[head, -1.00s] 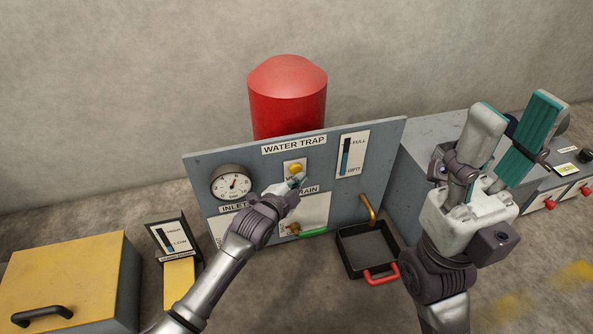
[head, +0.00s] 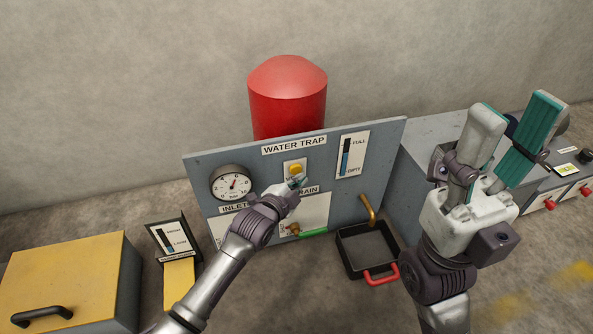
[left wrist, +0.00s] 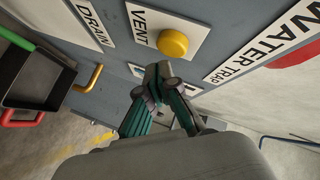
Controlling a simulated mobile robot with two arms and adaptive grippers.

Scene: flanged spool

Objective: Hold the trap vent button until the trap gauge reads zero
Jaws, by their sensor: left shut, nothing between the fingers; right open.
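The yellow vent button (head: 295,169) sits on a white VENT plate on the grey water trap panel (head: 220,158); it also shows in the left wrist view (left wrist: 173,42). My left gripper (head: 299,182) is shut and empty, its tips just below the button in the head view. In the left wrist view the fingertips (left wrist: 165,72) lie beside the button, and it shows uncovered; I cannot tell whether they touch it. The round trap gauge (head: 231,183) has its needle pointing up and slightly right, off the low end. My right gripper (head: 510,130) is open and empty at the right.
A red tank (head: 287,95) stands behind the panel. A FULL/EMPTY level plate (head: 352,155) is right of the button. A green drain handle (head: 313,233) and a black tray (head: 345,262) with a red handle are below. A yellow-topped box (head: 65,275) stands at left.

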